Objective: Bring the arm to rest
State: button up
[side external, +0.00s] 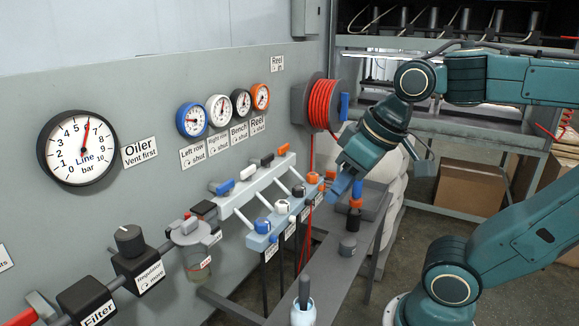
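My arm reaches in from the right, and my gripper (347,188) points down and left beside the right end of the valve rows. Its blue fingers are small here, and I cannot tell whether they are open or shut. An orange knob (313,178) sits just left of the fingers; I cannot tell whether they touch it. An orange and black fitting (355,203) shows just below the fingers.
A valve manifold (268,235) with coloured knobs stands before the grey panel. A red hose reel (322,104) hangs behind my gripper. A large gauge (77,148) is at left. A bottle (303,312) stands at the front. Open floor lies between bench and boxes (470,188).

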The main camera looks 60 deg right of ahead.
jog(key=shift+s+a+f+n, duration=0.2)
jog(key=shift+s+f+n, duration=0.3)
jog(key=shift+s+f, duration=0.45)
